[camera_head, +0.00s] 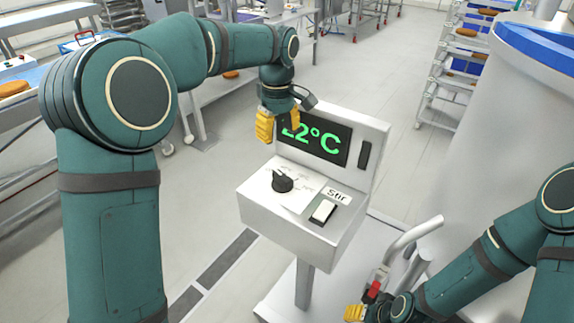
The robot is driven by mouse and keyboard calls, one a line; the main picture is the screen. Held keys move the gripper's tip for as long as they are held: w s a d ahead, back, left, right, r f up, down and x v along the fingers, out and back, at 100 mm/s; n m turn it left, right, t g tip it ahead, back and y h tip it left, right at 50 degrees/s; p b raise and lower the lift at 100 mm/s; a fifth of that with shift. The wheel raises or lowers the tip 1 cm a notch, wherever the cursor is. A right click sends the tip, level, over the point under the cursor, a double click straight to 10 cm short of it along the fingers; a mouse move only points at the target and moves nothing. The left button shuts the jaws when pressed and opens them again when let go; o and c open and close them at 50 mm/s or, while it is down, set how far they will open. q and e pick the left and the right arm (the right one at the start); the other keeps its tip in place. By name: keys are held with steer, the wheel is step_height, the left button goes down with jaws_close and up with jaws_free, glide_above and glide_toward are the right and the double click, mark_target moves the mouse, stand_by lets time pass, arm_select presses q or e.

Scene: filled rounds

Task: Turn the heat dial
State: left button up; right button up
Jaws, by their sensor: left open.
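The heat dial (282,182) is a black knob with a pointer, on the sloping panel of a grey control box (290,223) on a post. A display (325,143) above it shows green digits, partly hidden, ending in "2°C". My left gripper (278,126) has yellow fingers and is open and empty. It hangs above the dial in the picture, in front of the display's left side, apart from the dial. My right gripper (355,312) is at the bottom edge, only partly in view. A yellow finger shows low beside the post, and its opening cannot be told.
A white rocker switch (323,211) labelled "Stir" sits right of the dial. A large pale vessel (480,130) with a blue rim stands at right, with a curved pipe (410,238) near my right arm. Racks and tables stand behind. The floor left of the box is clear.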

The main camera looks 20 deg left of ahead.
mark_target(279, 173)
arm_select(q)
step_height(279, 173, down, 14)
steer(key=shift+s+r+b, duration=0.15)
steer(key=shift+r+b, duration=0.1)
steer(key=shift+b, duration=0.75)
jaws_close()
